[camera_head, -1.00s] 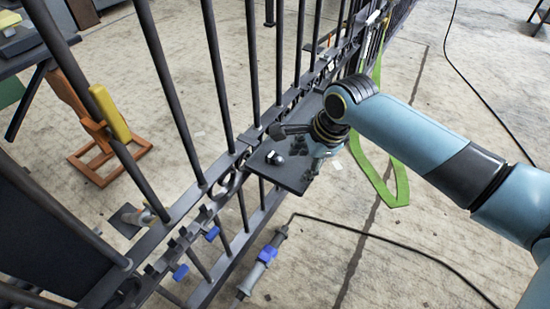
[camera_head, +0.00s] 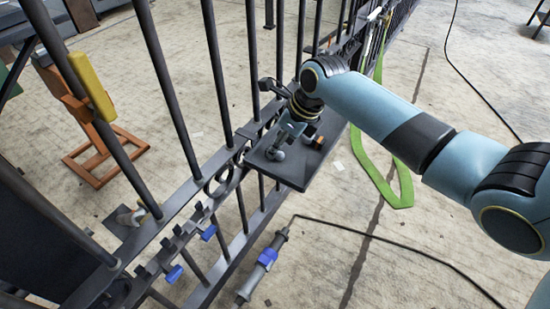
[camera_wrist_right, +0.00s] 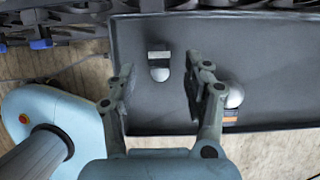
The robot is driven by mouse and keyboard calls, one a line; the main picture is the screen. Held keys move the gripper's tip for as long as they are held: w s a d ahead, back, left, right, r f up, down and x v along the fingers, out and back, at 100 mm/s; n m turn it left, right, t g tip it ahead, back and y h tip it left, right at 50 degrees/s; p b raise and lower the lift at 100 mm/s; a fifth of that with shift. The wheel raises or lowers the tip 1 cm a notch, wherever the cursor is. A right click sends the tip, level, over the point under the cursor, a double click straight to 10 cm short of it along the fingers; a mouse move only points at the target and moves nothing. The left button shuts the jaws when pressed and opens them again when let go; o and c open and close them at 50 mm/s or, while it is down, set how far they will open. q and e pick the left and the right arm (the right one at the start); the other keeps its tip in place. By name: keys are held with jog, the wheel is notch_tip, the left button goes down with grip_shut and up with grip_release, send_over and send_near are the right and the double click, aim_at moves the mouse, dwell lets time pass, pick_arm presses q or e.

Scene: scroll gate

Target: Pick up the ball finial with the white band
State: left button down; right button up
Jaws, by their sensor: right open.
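The ball finial with the white band (camera_wrist_right: 159,72) lies on a dark shelf plate (camera_wrist_right: 275,50) in the right wrist view. It has a grey ball, a pale band and a dark end. It also shows near the plate's left side in the head view (camera_head: 277,154). My right gripper (camera_wrist_right: 158,64) is open, its two fingers on either side of this finial with gaps between. In the head view the right gripper (camera_head: 287,138) is low over the plate. My left gripper is not in view.
A second ball finial with an orange band (camera_wrist_right: 231,112) lies just right of my right finger. A dark barred gate (camera_head: 222,172) runs beside the plate. A green strap (camera_head: 402,180) hangs to the right, and a blue-and-grey tool (camera_head: 265,260) lies on the floor.

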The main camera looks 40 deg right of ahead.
jog(key=b+x, duration=0.1)
jog(key=x, duration=0.2)
jog(key=shift+s, duration=0.1)
jog(key=shift+r, duration=0.1)
grip_shut()
